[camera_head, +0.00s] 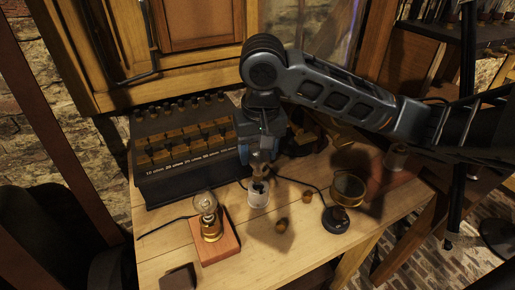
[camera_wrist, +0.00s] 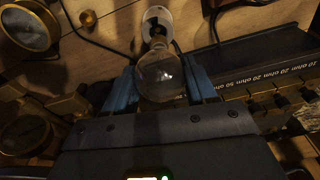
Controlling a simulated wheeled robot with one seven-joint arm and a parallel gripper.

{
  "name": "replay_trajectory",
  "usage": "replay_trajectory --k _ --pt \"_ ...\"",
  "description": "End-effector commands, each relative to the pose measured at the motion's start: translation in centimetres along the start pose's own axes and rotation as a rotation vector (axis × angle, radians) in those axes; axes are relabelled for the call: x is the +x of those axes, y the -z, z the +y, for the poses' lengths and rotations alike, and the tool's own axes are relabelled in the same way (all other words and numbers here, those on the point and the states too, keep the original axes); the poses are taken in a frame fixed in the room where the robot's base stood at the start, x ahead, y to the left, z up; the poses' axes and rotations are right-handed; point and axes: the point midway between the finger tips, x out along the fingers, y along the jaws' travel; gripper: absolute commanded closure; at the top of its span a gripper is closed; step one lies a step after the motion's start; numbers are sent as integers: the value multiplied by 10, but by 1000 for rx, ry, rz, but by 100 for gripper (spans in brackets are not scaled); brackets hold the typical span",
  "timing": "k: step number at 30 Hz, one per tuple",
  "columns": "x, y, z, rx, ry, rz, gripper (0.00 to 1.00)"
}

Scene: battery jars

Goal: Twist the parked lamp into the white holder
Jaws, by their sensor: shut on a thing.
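My gripper (camera_head: 262,152) points down above the white holder (camera_head: 258,199), a small white cup on the wooden table. In the wrist view, its two blue fingers (camera_wrist: 160,84) are shut on the clear glass bulb of a lamp (camera_wrist: 160,72). The lamp's base points at the white holder (camera_wrist: 157,14), lined up with its mouth. I cannot tell whether the base is inside the holder or just above it. In the head view, the fingers hide most of the held lamp.
Left of the holder, another clear bulb (camera_head: 206,202) stands in a brass socket on a wooden block (camera_head: 217,246). A black resistor box (camera_head: 185,184) stands behind. A round brass-rimmed instrument (camera_head: 347,188) and small brass pieces (camera_head: 281,225) are to the right. Cables cross the table.

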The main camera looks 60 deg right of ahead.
Motion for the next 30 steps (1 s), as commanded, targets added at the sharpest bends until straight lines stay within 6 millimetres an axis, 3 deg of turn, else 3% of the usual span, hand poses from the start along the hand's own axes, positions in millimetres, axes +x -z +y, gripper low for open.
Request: replay_trajectory --k 6,30 --pt "14 -1 0 0 -1 1 80" --pt "13 -4 0 -12 -4 -2 80"
